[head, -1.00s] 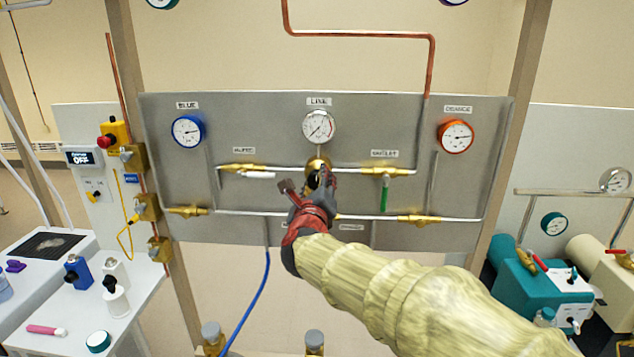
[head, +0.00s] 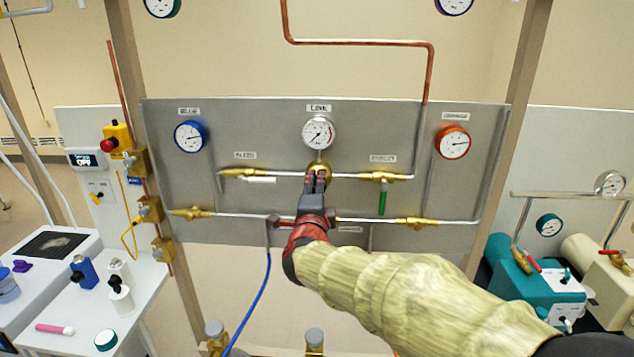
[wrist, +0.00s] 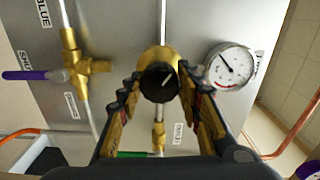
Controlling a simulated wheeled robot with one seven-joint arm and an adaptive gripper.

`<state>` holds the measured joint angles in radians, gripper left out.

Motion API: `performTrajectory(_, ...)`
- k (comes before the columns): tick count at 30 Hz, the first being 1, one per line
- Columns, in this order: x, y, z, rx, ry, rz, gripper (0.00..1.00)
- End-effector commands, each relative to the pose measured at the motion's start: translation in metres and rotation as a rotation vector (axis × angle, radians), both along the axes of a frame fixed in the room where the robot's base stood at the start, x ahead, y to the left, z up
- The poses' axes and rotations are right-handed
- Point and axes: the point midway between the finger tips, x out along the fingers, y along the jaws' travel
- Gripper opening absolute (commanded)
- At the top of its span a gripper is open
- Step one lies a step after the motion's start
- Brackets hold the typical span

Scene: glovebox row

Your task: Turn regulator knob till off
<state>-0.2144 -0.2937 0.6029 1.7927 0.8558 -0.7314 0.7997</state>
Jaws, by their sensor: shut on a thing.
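The regulator is a brass body (head: 319,168) on the grey panel (head: 285,145), below the white gauge (head: 318,132) labelled LINE. Its black knob (wrist: 157,82) carries a white pointer mark and sits between my fingers in the wrist view. My gripper (head: 316,180) is shut on the knob, with one finger on each side of it (wrist: 158,92). In the head view my fingers hide the knob. The line gauge also shows in the wrist view (wrist: 230,67), right of the knob, with a dark needle.
A blue gauge (head: 190,137) and an orange gauge (head: 453,142) flank the regulator. Brass valves sit on the pipes beside it, one with a green handle (head: 382,203). A blue hose (head: 258,300) hangs below. A white bench (head: 135,300) stands left.

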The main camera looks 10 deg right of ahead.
Motion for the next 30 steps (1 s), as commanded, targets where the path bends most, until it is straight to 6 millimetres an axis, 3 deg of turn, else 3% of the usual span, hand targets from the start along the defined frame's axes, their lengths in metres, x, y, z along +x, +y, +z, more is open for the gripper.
performTrajectory(30,-0.0002,0.0004,0.0001,-0.916,0.303,0.003,0.1)
